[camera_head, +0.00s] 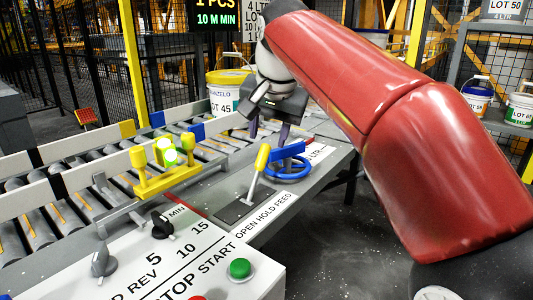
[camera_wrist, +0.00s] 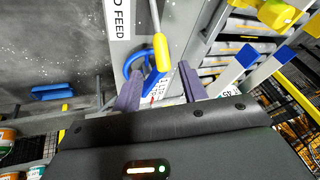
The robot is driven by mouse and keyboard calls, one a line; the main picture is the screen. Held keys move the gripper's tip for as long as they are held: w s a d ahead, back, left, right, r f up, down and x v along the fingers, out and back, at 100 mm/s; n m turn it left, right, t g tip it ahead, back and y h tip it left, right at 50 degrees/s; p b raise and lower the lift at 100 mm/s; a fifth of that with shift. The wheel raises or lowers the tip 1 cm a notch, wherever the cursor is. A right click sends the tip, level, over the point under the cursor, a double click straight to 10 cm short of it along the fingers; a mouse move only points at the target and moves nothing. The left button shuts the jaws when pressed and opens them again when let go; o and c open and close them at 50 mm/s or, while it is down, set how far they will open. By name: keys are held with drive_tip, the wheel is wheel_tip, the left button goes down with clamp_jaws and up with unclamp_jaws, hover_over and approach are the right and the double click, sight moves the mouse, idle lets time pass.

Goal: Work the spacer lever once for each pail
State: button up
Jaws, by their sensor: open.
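The spacer lever (camera_head: 261,160) has a yellow grip and a pale shaft. It rises from a dark plate (camera_head: 238,208) beside the words OPEN HOLD FEED, its top leaning slightly right. My gripper (camera_head: 268,134) is open and empty, fingers pointing down, just beyond the lever grip in the head view. In the wrist view the yellow grip (camera_wrist: 161,52) shows between and ahead of the two fingertips (camera_wrist: 158,82); I see no contact. A white pail (camera_head: 222,102) with a yellow lid and LOT 45 label stands behind the conveyor, partly hidden by my wrist.
A blue handwheel (camera_head: 290,168) sits right beside the lever. The roller conveyor (camera_head: 85,205) runs along the left, with a yellow bracket (camera_head: 165,180) and lit green lamp. A control panel (camera_head: 180,260) with knobs and buttons is in front. Shelved pails (camera_head: 519,110) stand at right.

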sight(264, 149)
drive_tip(key=shift+w+a, duration=0.1)
drive_tip(key=shift+w, duration=0.15)
drive_tip(key=b+x, duration=0.1)
drive_tip(key=x, duration=0.6)
drive_tip(key=shift+f, duration=0.2)
clamp_jaws()
